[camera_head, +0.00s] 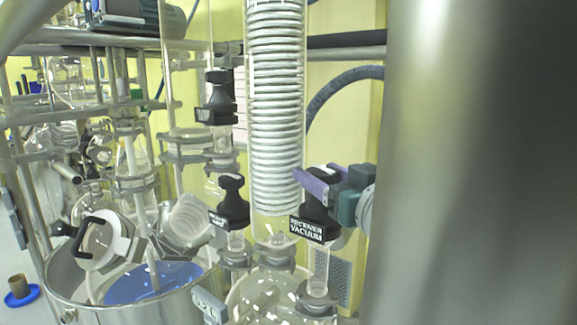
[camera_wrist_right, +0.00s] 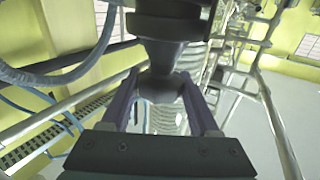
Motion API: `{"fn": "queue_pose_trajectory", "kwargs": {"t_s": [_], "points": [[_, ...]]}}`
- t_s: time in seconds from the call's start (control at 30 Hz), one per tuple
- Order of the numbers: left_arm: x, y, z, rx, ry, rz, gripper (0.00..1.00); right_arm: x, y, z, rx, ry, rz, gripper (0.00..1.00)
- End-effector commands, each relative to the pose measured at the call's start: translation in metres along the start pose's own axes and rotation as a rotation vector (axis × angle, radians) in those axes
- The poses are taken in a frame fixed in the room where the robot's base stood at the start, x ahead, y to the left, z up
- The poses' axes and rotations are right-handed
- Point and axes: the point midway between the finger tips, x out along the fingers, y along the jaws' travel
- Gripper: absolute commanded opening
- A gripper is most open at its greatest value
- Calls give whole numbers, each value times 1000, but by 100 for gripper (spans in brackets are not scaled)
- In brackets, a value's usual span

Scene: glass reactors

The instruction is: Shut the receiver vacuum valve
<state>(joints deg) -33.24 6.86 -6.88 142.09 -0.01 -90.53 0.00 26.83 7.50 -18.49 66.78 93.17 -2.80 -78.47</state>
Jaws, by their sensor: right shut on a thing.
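The receiver vacuum valve (camera_head: 318,222) has a black handle and a black label reading "RECEIVER VACUUM". It sits on a glass stem right of the coiled condenser in the head view. My right gripper (camera_head: 318,183), with purple fingers, is at the top of this handle. In the right wrist view the two fingers of my right gripper (camera_wrist_right: 163,100) stand on either side of the black valve handle (camera_wrist_right: 163,55) and are shut on it. The handle's exact angle is hard to tell. My left gripper is not in view.
The glass condenser (camera_head: 275,110) with a white coil stands just left of the valve. Two other black-handled valves, one lower (camera_head: 232,203) and one higher (camera_head: 215,98), are further left. A steel vessel (camera_head: 180,300) with glassware is at lower left. A grey hose (camera_head: 340,88) curves behind.

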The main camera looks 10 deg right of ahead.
Motion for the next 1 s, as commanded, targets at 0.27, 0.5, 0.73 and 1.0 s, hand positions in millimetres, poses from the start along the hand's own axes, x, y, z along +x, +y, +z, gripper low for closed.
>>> {"fn": "queue_pose_trajectory", "kwargs": {"t_s": [0.27,0.5,0.73,1.0], "points": [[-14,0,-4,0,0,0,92,0,-1,-1,4,-2,112,6],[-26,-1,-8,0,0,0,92,0,-2,-1,5,-5,258,6],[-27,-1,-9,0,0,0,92,0,-2,2,5,-4,411,6],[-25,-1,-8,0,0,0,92,0,0,2,1,-4,508,6]]}}
